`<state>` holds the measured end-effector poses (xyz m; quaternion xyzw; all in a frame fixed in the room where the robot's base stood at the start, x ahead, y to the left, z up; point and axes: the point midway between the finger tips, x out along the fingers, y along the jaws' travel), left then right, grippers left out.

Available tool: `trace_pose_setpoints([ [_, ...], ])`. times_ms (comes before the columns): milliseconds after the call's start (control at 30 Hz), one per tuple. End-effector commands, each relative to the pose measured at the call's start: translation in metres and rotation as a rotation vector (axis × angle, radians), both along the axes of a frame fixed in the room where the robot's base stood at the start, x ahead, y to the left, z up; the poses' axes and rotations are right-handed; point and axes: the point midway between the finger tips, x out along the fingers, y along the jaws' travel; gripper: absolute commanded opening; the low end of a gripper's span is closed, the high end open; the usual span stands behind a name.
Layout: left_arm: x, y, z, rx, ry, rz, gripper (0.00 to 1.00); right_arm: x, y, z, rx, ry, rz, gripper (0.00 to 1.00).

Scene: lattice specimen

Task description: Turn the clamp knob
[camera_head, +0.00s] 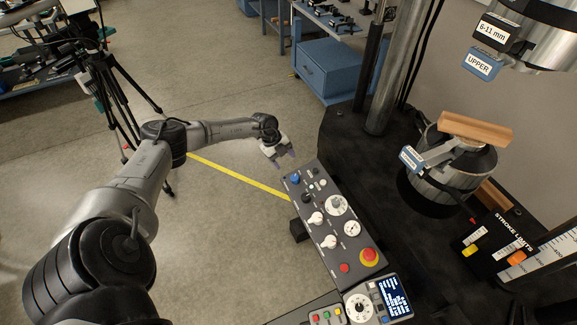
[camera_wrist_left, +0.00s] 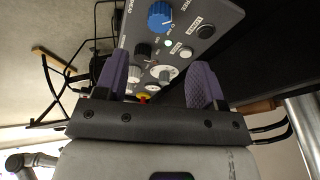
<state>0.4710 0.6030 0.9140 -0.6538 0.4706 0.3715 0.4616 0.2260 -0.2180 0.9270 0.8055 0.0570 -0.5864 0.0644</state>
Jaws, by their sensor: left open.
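The grey control panel (camera_head: 323,190) stands at the centre of the head view, with several knobs, buttons and dials. A blue knob (camera_head: 295,179) sits near its far end; it also shows large in the left wrist view (camera_wrist_left: 160,17). A black knob (camera_head: 307,198) and white knobs (camera_head: 316,217) follow toward the near end. I cannot tell from the small labels which one is the clamp knob. My left gripper (camera_head: 283,158) is open and empty, just beyond the panel's far end and apart from the blue knob. In the wrist view its purple fingers (camera_wrist_left: 160,80) stand wide apart. My right gripper is out of view.
A red and yellow stop button (camera_head: 369,256) sits at the panel's near end. A handset with a screen (camera_head: 394,297) lies nearer. To the right, a test frame holds a wooden block (camera_head: 475,131) on its lower fixture. A tripod (camera_head: 112,95) stands left.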

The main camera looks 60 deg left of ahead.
Motion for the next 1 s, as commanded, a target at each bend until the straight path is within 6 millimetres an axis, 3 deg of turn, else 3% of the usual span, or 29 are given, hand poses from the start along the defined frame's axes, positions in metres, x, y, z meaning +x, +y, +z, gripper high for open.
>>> trace_pose_setpoints([
  [100, -0.005, 0.005, 0.016, 0.001, 0.000, -0.001, 0.63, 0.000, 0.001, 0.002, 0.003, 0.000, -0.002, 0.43],
  [300, -0.009, 0.009, 0.029, 0.000, 0.001, 0.000, 0.63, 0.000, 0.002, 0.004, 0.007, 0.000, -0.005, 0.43],
  [767, -0.012, 0.009, 0.030, -0.001, 0.006, -0.001, 0.63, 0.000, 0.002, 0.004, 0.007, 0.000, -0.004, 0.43],
  [867, -0.026, 0.009, 0.015, 0.000, 0.042, -0.001, 0.63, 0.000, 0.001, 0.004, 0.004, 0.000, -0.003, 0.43],
  [967, -0.060, -0.008, -0.029, -0.030, 0.128, -0.012, 0.63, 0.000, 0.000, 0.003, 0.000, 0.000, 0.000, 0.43],
  [1000, -0.079, -0.025, -0.057, -0.058, 0.175, -0.023, 0.63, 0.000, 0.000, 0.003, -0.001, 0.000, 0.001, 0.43],
])
